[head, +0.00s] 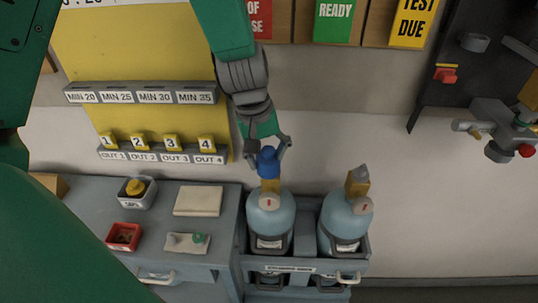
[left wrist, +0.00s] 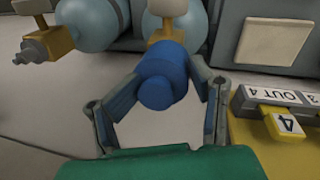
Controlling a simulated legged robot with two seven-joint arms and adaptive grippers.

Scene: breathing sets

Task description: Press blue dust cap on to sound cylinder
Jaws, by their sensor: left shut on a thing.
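The blue dust cap (head: 268,158) is at the top of the brass valve (head: 270,185) of the left light-blue cylinder (head: 270,217) in the rack. My left gripper (head: 267,146) comes from above and is shut on the cap. The left wrist view also shows the cap (left wrist: 160,80) between the two fingers (left wrist: 158,100), in line with the valve (left wrist: 165,37). I cannot tell whether the cap is fully seated. The second cylinder (head: 343,224), on the right, has a brass valve (head: 357,184) with a bare grey tip. My right gripper is not in view.
A grey rack (head: 305,240) holds both cylinders. The bench (head: 85,215) at left bears a tub (head: 137,192), a red tray (head: 124,236) and a pale pad (head: 198,200). The yellow board (head: 135,50) with numbered tags is close left. Dark fittings (head: 495,125) stand far right.

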